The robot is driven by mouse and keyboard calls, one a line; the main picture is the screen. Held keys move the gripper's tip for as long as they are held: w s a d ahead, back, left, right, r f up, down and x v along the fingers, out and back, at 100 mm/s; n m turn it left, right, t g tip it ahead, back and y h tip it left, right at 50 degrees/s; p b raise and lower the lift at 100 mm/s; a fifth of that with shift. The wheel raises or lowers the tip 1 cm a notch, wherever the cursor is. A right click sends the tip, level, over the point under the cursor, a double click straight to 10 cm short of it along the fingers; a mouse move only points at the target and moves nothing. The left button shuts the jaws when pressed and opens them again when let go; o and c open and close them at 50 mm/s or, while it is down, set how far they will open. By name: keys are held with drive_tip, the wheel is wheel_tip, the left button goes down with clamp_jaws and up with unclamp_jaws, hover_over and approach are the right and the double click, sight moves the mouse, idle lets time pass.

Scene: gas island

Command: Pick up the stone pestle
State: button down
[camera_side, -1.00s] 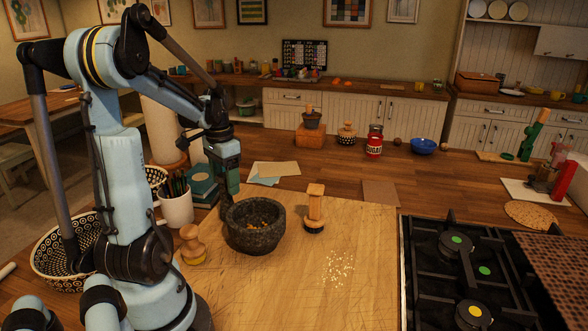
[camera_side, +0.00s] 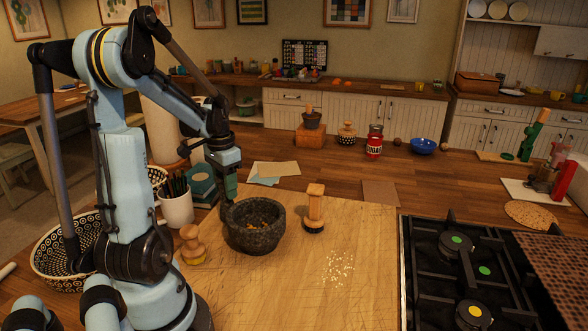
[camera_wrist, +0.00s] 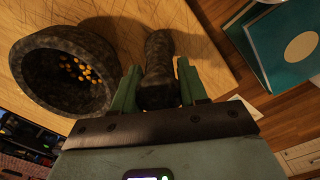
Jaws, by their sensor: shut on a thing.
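The stone pestle (camera_wrist: 157,62) is dark grey and stands out between my two green fingers in the wrist view. My gripper (camera_wrist: 158,88) is shut on it, one finger on each side. In the side view my gripper (camera_side: 230,187) is low behind the left rim of the mortar, and the pestle is hidden there. The dark stone mortar (camera_side: 254,238) stands on the wooden board with orange-yellow bits inside. In the wrist view the mortar (camera_wrist: 40,90) lies to the left of the pestle, with a gap between them.
A wooden stamp-like tool (camera_side: 315,208) stands right of the mortar, another (camera_side: 192,245) to its left. A cup of pencils (camera_side: 176,207) and teal books (camera_side: 201,182) are close to my gripper. The stove (camera_side: 470,275) is at the right. The board's front is mostly clear.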

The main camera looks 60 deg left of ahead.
drive_tip(key=shift+r, duration=0.1)
drive_tip(key=shift+r, duration=4.95)
drive_tip(key=c, duration=1.2)
unclamp_jaws()
clamp_jaws()
drive_tip(key=w+d+r, duration=0.3)
drive_tip(key=d, duration=0.9)
drive_tip(key=shift+r+m, duration=0.2)
drive_tip(key=shift+m, duration=0.2)
drive_tip(key=shift+d, duration=0.1)
